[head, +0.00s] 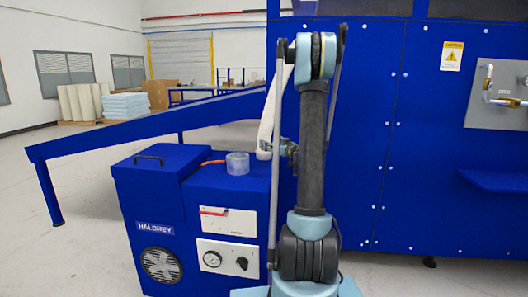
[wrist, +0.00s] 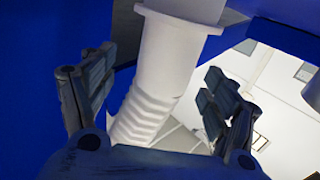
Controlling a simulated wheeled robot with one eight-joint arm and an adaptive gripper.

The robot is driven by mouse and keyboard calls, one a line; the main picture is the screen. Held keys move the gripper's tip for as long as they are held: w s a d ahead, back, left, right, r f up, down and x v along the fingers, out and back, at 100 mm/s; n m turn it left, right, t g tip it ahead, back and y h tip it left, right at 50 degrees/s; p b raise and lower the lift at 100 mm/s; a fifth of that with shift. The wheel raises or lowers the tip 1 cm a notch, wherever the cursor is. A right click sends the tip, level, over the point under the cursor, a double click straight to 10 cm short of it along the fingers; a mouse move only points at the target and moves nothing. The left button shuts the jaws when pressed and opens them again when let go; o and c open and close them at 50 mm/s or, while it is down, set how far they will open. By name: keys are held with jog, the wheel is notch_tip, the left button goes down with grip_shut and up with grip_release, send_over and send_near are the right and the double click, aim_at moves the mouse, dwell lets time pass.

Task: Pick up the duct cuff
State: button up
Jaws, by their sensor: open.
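The duct cuff (wrist: 168,60) is a smooth white tube with a wider flange near the top of the wrist view and a ribbed white hose part (wrist: 140,112) below. In the head view a white hose-like piece (head: 274,108) hangs slanted before the blue machine, partly hidden by my arm. My gripper (wrist: 160,78) is open, one finger on each side of the white tube in the picture. A gap shows on the right side; I cannot tell the depth between the fingers and the tube.
A blue cabinet (head: 151,200) stands left of my arm, with a clear round container (head: 237,163) on top. A sloping blue beam (head: 140,128) runs behind it. The large blue machine (head: 370,140) fills the right. Floor at far left is clear.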

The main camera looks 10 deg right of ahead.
jog(key=x, duration=0.5)
jog(key=shift+s+a+f, duration=0.1)
jog(key=shift+a+f, duration=0.2)
jog(key=shift+f, duration=0.05)
jog(key=c, duration=1.3)
